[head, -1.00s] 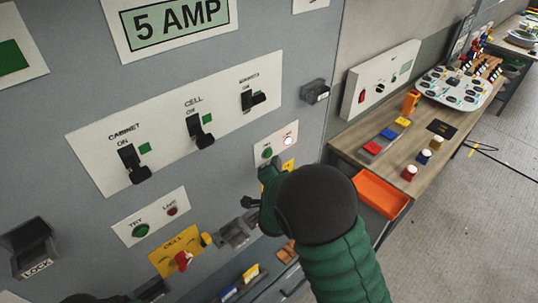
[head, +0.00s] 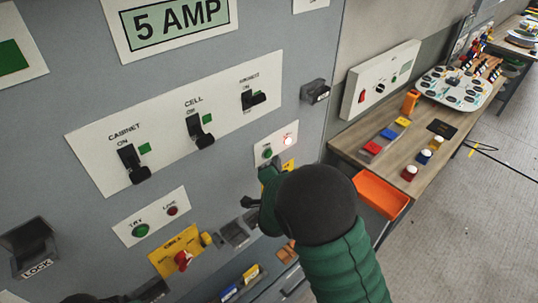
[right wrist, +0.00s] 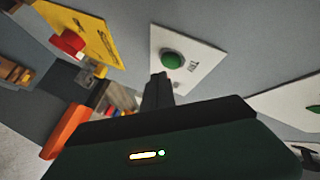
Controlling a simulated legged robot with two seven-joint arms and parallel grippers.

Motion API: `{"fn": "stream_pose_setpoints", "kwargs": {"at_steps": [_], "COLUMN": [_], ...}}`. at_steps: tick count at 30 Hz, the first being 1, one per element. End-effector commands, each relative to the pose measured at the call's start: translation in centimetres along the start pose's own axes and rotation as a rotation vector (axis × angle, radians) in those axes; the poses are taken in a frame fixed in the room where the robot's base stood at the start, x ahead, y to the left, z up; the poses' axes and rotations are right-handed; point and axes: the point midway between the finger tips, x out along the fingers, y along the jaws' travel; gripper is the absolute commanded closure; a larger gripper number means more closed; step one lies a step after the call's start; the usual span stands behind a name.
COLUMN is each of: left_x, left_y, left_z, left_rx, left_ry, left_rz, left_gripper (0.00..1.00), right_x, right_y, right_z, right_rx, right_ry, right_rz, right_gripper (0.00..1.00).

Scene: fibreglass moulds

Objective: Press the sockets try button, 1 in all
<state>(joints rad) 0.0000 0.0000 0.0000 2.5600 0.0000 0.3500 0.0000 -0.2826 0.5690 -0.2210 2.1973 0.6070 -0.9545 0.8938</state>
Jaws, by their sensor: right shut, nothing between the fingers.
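A small white plate (head: 288,131) on the grey panel carries a green button (head: 267,153) and a glowing lamp (head: 288,141); its lettering is too small to read in the head view. My right arm reaches up to just below this plate, and its hand hides part of the area there. In the right wrist view, my right gripper (right wrist: 159,78) is shut and empty, its tips just below a green button (right wrist: 172,60) on a white plate (right wrist: 190,82). I cannot tell whether the tips touch the plate. My left gripper is not identifiable.
Another white plate (head: 153,213) with a green TRY button and a red lamp lies to the left. A yellow plate (head: 165,262) with a red knob is below it. Three black switches sit above. A wooden bench (head: 400,160) with an orange tray (head: 382,195) stands at right.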

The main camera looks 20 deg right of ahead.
Motion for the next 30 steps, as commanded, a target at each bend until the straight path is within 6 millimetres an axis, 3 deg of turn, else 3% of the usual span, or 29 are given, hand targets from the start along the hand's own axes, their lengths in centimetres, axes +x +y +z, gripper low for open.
{"fn": "stream_pose_setpoints", "kwargs": {"at_steps": [30], "left_x": [0.33], "left_y": [0.0], "left_z": [0.08], "left_rx": [0.0], "left_ry": [0.0], "left_rz": [0.0], "left_gripper": [1.0], "right_x": [0.5], "right_y": [-0.54], "right_z": [0.34], "right_rx": [0.0], "right_ry": [0.0], "right_rz": [0.0], "right_gripper": [1.0]}}
